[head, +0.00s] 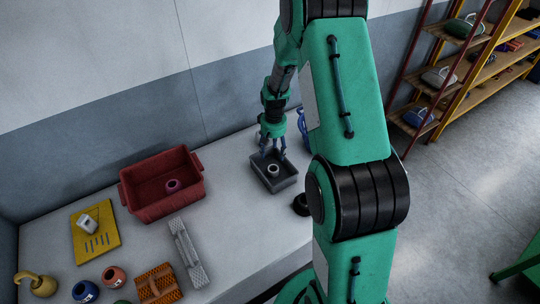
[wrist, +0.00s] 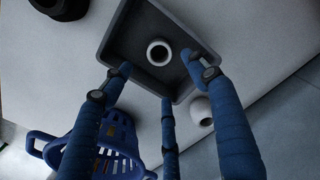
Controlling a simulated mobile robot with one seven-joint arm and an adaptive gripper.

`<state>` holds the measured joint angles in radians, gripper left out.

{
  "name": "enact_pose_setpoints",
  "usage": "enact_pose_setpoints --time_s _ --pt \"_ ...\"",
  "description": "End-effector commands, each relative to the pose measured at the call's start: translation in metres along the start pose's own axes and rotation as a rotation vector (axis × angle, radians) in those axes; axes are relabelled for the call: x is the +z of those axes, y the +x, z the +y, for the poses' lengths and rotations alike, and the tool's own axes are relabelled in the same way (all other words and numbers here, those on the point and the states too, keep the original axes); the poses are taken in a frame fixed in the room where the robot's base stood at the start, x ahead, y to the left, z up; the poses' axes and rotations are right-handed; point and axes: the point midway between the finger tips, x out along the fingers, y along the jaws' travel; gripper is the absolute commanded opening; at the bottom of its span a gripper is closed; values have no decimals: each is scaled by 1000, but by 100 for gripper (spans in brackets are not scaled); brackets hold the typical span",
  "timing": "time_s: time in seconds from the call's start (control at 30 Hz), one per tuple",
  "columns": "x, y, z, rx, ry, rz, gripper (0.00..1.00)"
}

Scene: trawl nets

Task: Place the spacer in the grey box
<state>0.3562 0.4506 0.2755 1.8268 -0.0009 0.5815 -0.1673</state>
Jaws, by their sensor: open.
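A pale ring-shaped piece, which looks like the spacer (head: 273,169), lies inside the grey box (head: 284,184), on its floor. In the wrist view the spacer (wrist: 159,52) lies flat with its dark hole facing up, inside the grey box (wrist: 112,38). My gripper (head: 272,152) is over the back part of the box. Its blue fingers are spread open and empty, and the wrist view shows the gripper (wrist: 164,76) apart from the spacer.
A pale rounded object (wrist: 201,110) stands just outside the box. A blue basket (wrist: 118,148) is beside it. A red crate (head: 160,204) with a purple ring (head: 173,186) stands to the left.

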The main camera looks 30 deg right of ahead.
Motion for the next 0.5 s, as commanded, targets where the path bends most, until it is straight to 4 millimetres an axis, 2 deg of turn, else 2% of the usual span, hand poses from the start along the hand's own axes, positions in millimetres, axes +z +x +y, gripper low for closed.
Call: enact_pose_setpoints --time_s 0.17,0.27,0.5 --pt "2 -29 -10 3 -8 22 59" --pt "6 -54 -19 6 -15 39 59" --pt "27 -133 -48 11 -38 98 59"
